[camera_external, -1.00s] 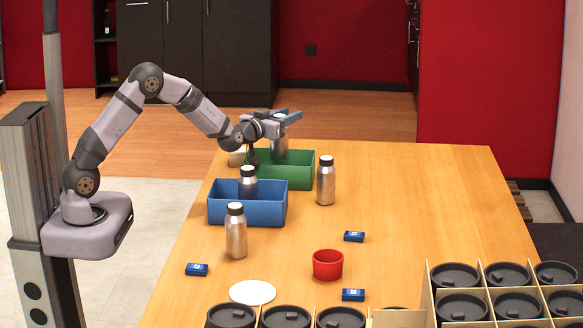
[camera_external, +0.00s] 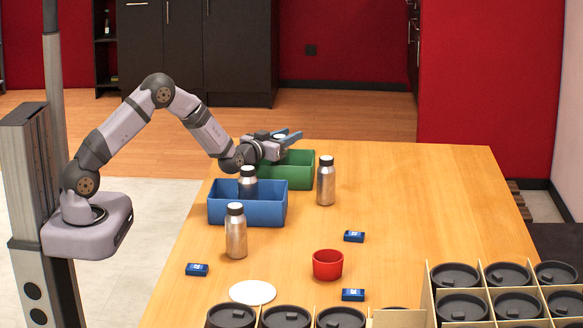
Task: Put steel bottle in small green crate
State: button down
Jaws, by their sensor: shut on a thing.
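The small green crate (camera_external: 298,172) stands at the far left part of the table, behind the blue crate. Another steel bottle (camera_external: 326,182) stands on the table right of the green crate. One more steel bottle (camera_external: 236,232) stands in front of the blue crate.
The blue crate (camera_external: 247,211) holds an upright steel bottle (camera_external: 248,180). A red cup (camera_external: 328,265), a white disc (camera_external: 252,292) and small blue boxes (camera_external: 354,237) lie toward the front. Divided boxes with dark lids (camera_external: 460,307) fill the front right. The table's right middle is clear.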

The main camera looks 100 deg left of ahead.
jog(key=shift+f, duration=0.15)
jog(key=c, duration=1.3)
grip_release()
jog(key=shift+d, duration=0.1)
jog(key=v, duration=0.2)
jog(key=shift+s+d, duration=0.2)
jog(key=shift+d, duration=0.1)
notch_tip(320, 180, up, 6)
jog(key=shift+s+f, duration=0.1)
jog(key=shift+f, duration=0.1)
jog(key=shift+r, duration=0.8)
